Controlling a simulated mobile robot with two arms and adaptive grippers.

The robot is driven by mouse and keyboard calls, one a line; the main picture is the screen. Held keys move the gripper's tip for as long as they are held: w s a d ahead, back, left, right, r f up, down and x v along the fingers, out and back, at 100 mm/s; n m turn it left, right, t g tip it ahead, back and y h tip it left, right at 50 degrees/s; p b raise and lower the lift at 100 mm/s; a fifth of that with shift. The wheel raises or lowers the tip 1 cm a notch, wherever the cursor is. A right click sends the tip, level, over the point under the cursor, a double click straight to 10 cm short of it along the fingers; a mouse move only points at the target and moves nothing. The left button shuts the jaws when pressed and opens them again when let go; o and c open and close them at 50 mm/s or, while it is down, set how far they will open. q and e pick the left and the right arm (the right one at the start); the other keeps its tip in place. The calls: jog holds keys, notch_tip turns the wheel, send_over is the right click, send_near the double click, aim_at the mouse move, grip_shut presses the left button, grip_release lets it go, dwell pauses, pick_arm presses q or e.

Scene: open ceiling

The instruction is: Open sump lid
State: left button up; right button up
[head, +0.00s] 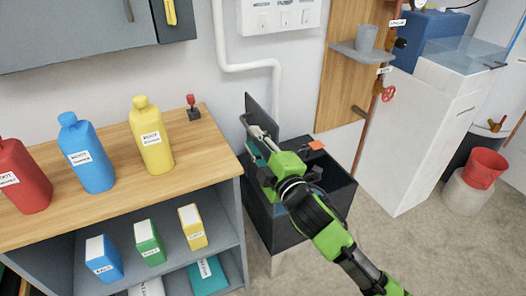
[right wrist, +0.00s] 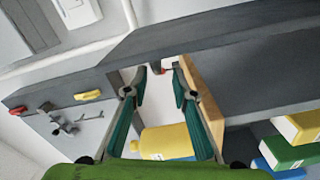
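The sump is a dark open-topped box (head: 330,205) on the floor, right of the shelf unit in the head view. Its dark lid (head: 262,116) stands raised, nearly upright, at the back left of the box. My right gripper (head: 254,136) is just in front of the lid, above the left part of the box. In the right wrist view its two fingers (right wrist: 160,72) are apart with nothing gripped between them. I cannot tell whether they touch the lid. My right arm hides part of the box opening. My left gripper is not in view.
A wooden-topped shelf unit (head: 110,165) stands close left, bearing red, blue and yellow bottles and a small red-knobbed lever (head: 193,107). A white pipe (head: 250,66) runs behind the sump. A white tank (head: 425,135) and red bucket (head: 485,168) stand right. Floor at front right is clear.

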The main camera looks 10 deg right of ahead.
jog(key=v, duration=0.5)
jog(key=shift+s, duration=0.3)
